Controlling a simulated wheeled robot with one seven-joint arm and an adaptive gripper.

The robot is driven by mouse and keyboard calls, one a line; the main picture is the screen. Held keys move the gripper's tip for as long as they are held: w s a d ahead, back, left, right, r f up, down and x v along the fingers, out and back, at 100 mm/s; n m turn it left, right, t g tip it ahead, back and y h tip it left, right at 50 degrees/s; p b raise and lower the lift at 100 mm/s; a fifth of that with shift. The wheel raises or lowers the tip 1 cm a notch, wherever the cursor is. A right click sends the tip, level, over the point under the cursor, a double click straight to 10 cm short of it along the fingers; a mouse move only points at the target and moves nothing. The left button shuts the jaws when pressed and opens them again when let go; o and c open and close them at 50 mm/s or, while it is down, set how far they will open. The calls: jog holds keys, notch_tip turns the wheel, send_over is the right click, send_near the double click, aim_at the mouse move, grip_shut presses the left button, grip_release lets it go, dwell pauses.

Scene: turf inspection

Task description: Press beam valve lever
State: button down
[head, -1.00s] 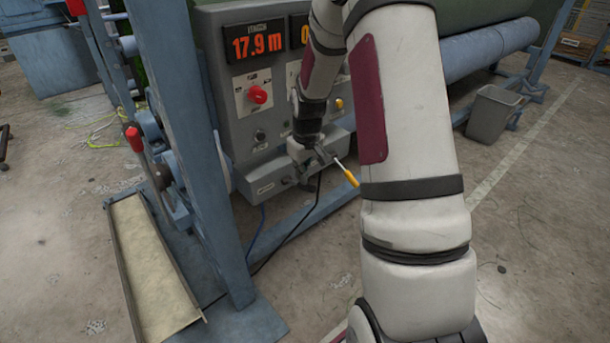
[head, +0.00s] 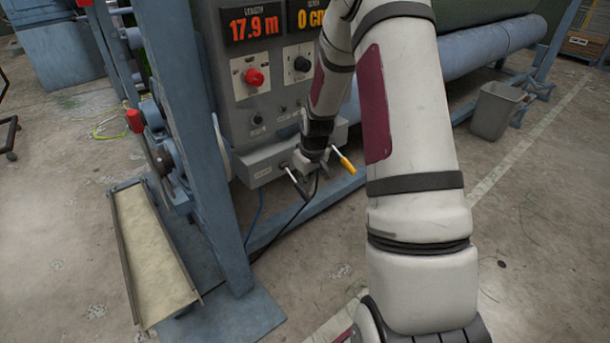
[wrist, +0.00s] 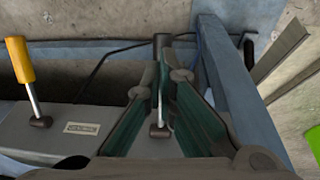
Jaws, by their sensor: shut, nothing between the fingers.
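The grey valve box (head: 262,168) carries two levers. One has a yellow handle (head: 345,163) on a pale shaft and shows at left in the wrist view (wrist: 20,60). The other has a dark handle (head: 302,192) on a pale shaft (head: 290,173). Which is the beam valve lever I cannot tell; the label plate (wrist: 81,128) is unreadable. My gripper (wrist: 168,75) is shut and empty, over the dark-handled lever, whose shaft shows between the finger linkages. The dark handle (wrist: 162,44) shows just beyond the fingertips. Contact is unclear. My arm hides part of the box.
A blue upright frame (head: 190,120) and a long tray (head: 153,255) stand left. Dark cables hang below the box. A grey bin (head: 495,110) stands right.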

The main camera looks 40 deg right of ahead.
jog(key=shift+f+b, duration=0.3)
jog(key=shift+f, duration=0.7)
jog(key=shift+f, duration=0.1)
